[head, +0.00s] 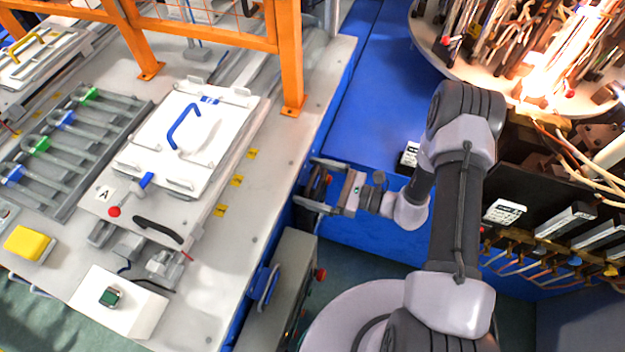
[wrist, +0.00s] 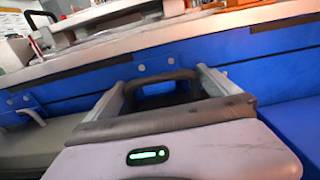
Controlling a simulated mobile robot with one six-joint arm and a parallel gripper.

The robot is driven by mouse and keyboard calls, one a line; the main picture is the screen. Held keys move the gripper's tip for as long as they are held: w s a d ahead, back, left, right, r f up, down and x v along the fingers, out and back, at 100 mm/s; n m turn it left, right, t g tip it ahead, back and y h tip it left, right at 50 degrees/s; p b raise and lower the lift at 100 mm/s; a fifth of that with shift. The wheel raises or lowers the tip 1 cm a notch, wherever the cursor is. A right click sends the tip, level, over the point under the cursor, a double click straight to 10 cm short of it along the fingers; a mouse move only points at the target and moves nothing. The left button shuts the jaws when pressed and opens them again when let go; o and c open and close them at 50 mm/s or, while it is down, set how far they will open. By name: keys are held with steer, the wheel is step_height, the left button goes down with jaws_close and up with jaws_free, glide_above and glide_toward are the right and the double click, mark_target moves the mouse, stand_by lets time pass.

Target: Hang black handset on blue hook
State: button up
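A black curved handset (head: 157,230) lies near the front of the light table, just below the white plate marked A. A blue loop (head: 267,285), which looks like the blue hook, is on the table's side above the grey cabinet. My gripper (head: 305,181) is beside the table's right side, its two fingers spread apart, with nothing visibly held. In the wrist view my gripper (wrist: 160,82) points at the blue side panel, and a dark loop (wrist: 165,78) shows between its fingers. I cannot tell whether the fingers touch this loop.
The table (head: 225,270) carries a white lid with a blue handle (head: 184,127), a yellow block (head: 28,243) and a white box (head: 118,300). Orange posts (head: 289,60) stand at the back. A grey cabinet (head: 283,290) stands below my gripper. A glowing, cluttered round platform (head: 540,90) is at right.

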steer(key=shift+d, duration=0.1)
steer(key=p+v, duration=0.2)
steer(key=v, duration=1.5)
steer(key=s+a+r+n+h+b, duration=0.2)
steer(key=s+r+n+h, duration=0.2)
steer(key=r, duration=0.4)
steer(key=s+a+r+n+h+b, duration=0.2)
steer(key=s+r+n+h, duration=0.2)
steer(key=r+n+h, duration=0.2)
steer(key=s+a+r+n+h+b, duration=0.1)
steer(key=s+a+r+n+h, duration=0.1)
steer(key=s+r+n+h, duration=0.2)
steer(key=shift+a+r+n+h+b, duration=0.35)
steer(key=shift+r+n, duration=1.45)
steer(key=shift+r, duration=1.7)
steer(key=shift+d, duration=0.1)
